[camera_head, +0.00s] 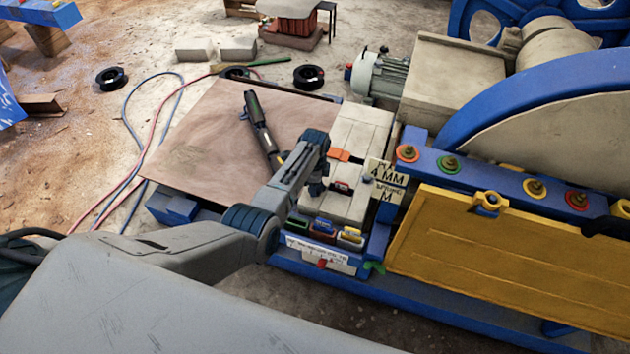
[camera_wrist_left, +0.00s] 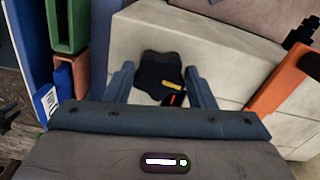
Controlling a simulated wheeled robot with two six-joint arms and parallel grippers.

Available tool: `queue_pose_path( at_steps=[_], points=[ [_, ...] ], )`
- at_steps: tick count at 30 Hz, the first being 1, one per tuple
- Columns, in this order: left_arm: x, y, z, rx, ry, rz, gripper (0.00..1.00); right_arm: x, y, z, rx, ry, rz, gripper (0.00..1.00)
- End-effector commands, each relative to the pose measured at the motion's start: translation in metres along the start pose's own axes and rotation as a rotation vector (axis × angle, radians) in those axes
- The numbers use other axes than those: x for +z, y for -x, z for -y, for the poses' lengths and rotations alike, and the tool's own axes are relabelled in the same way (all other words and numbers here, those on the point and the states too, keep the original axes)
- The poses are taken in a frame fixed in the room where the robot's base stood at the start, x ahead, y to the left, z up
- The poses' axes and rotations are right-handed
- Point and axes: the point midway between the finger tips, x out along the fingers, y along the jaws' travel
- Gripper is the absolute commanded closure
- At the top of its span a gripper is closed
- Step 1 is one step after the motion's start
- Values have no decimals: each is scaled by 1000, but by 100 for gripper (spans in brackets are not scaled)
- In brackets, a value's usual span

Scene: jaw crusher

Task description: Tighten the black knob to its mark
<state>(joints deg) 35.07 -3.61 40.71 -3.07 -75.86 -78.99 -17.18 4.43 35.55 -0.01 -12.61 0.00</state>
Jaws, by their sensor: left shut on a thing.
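The black knob (camera_wrist_left: 158,72) is a dark lobed knob on a pale grey block, seen in the left wrist view. It carries a yellow bar, and a small red mark shows just below that bar. My left gripper (camera_wrist_left: 159,82) is shut on it, with one finger on each side. In the head view my left gripper (camera_head: 318,187) points down over the pale block (camera_head: 352,130), and the arm hides most of the knob there. My right gripper is not in view.
Green (camera_head: 298,224), blue and yellow trays stand at the block's near end. An orange piece (camera_head: 346,155) lies across the block. A sign (camera_head: 385,175) reading 4 MM stands to the right, beside a blue rail (camera_head: 470,170). A dark tool (camera_head: 262,130) lies on the brown board (camera_head: 215,140).

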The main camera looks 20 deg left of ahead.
Motion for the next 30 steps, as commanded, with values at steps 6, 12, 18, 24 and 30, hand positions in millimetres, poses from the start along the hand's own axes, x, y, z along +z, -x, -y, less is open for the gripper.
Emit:
queue_pose_path(
  at_steps=[6,12,18,24,30],
  points=[
    [-1,2,2,-2,-172,-2,73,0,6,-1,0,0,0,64],
    [-1,1,2,-1,-289,-2,73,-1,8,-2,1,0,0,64],
    [-1,1,3,-2,-358,-2,73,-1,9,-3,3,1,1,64],
    [-1,1,3,-2,-385,-2,73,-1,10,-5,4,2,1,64],
    [-1,1,3,-3,-388,-2,73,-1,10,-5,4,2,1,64]
  ],
)
